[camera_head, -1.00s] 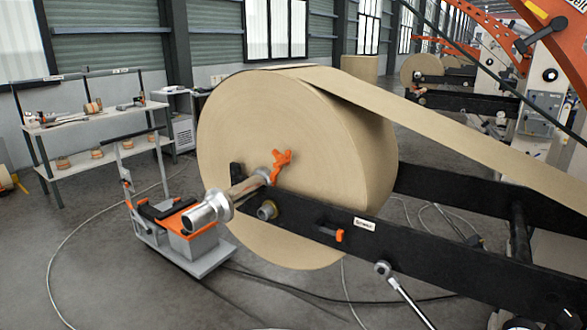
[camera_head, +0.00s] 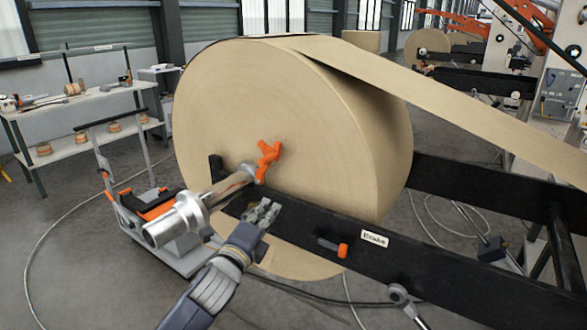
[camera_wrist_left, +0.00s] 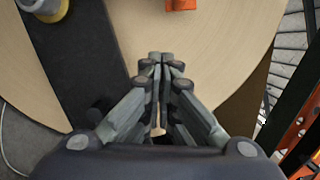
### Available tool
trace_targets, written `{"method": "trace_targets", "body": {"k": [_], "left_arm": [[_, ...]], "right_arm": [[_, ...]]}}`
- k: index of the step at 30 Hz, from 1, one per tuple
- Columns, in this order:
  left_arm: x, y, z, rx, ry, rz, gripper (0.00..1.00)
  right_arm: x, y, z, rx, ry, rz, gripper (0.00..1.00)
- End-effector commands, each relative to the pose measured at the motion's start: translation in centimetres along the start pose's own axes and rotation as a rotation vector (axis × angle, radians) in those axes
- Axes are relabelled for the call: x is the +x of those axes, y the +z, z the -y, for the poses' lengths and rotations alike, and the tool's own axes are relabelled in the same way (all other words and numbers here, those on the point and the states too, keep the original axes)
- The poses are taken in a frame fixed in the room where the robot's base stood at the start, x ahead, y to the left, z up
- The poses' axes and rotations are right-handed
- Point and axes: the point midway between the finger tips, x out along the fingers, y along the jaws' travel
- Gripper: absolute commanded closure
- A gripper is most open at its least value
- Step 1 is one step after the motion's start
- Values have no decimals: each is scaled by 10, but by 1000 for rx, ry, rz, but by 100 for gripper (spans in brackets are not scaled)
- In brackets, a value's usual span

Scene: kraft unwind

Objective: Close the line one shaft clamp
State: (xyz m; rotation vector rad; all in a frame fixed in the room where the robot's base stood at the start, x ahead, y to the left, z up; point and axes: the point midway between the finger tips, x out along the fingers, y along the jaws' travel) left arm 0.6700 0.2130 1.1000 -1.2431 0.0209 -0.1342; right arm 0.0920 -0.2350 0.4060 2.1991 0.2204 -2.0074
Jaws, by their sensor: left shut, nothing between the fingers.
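A silver shaft (camera_head: 195,212) sticks out of the big kraft paper roll (camera_head: 260,110), with an orange star-shaped part (camera_head: 267,162) around it against the roll face. The shaft passes the end of the black stand arm (camera_head: 335,238), where a black upright block (camera_head: 216,170) stands beside it. I cannot tell for certain which part is the clamp. My left gripper (camera_head: 265,210) is shut and empty in front of the black arm, right of the shaft. In the left wrist view its fingertips (camera_wrist_left: 161,60) are together, with an orange part (camera_wrist_left: 181,4) beyond them. My right gripper is not in view.
An orange-tipped lever (camera_head: 342,250) sits beside a "Brake" label (camera_head: 374,239) on the black arm. A cart (camera_head: 150,225) with an orange top stands under the shaft. A shelf (camera_head: 80,110) stands at left. Cables lie on the floor.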

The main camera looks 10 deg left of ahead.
Motion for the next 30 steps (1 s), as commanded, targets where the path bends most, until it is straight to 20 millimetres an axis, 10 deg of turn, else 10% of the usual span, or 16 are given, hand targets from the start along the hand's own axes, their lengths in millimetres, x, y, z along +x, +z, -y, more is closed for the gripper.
{"method": "trace_targets", "body": {"k": [23,30], "left_arm": [[101,3,20,31,-27,4,100],[107,36,21,35,-26,4,100]], "right_arm": [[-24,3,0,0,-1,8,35],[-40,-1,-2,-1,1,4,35]]}}
